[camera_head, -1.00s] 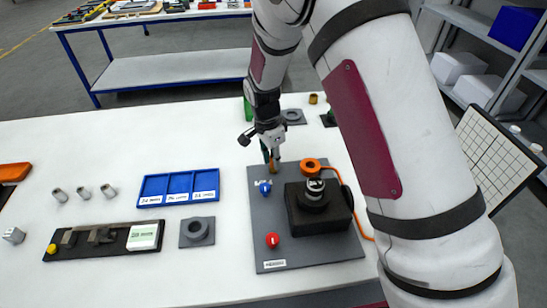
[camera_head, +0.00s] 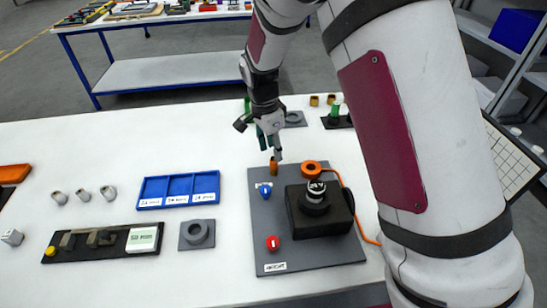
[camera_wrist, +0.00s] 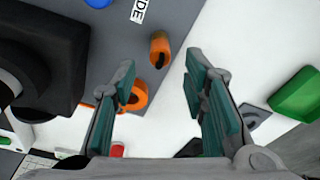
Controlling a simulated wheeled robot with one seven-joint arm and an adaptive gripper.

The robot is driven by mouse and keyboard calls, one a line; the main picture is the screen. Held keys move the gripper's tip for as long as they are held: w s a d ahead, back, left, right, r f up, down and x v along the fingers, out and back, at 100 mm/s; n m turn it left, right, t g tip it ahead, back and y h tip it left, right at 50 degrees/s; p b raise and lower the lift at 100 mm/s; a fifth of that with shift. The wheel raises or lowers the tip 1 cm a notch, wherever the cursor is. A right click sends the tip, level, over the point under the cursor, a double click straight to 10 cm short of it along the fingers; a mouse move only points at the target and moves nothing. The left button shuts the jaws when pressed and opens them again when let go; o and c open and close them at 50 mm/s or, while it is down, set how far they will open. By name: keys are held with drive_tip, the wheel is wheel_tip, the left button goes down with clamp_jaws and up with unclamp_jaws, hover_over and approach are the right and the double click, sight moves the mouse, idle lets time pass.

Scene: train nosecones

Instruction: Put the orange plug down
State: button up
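The orange plug (camera_head: 273,167) is a small cylinder standing near the back edge of the dark grey board (camera_head: 262,215). It also shows in the wrist view (camera_wrist: 159,50), just beyond the fingertips and between their lines. My gripper (camera_head: 270,150) is just above and behind the plug. In the wrist view its teal-padded fingers (camera_wrist: 160,75) are apart with nothing between them. An orange ring (camera_head: 311,167) with an orange cable sits to the right of the plug, by the black block (camera_head: 320,222).
The board also carries a blue knob (camera_head: 265,191) and a red knob (camera_head: 273,242). A blue divided tray (camera_head: 179,190) and a grey square with a round socket (camera_head: 197,234) lie to the left. A green part (camera_wrist: 298,94) shows at right in the wrist view. White table is clear between.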

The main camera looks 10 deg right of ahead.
drive_tip(key=s+d+r+n+t+y, duration=0.1)
drive_tip(key=s+d+r+n, duration=0.15)
drive_tip(key=r, duration=0.55)
drive_tip(key=s+d+r+n, duration=0.15)
drive_tip(key=s+r, duration=0.25)
drive_tip(key=r, duration=0.4)
drive_tip(key=s+d+r+n+t, duration=0.1)
drive_tip(key=s+d+r+n, duration=0.1)
drive_tip(key=s, duration=0.5)
drive_tip(key=s+d+r+n+t, duration=0.1)
drive_tip(key=s+d+r+n, duration=0.1)
drive_tip(key=s, duration=0.6)
drive_tip(key=s+d+r+n+t, duration=0.1)
drive_tip(key=s+d+r+n, duration=0.2)
drive_tip(key=s+n, duration=0.2)
drive_tip(key=s, duration=0.2)
drive_tip(key=shift+s+d+n+t, duration=0.3)
drive_tip(key=shift+s+d, duration=0.05)
drive_tip(key=shift+d, duration=0.05)
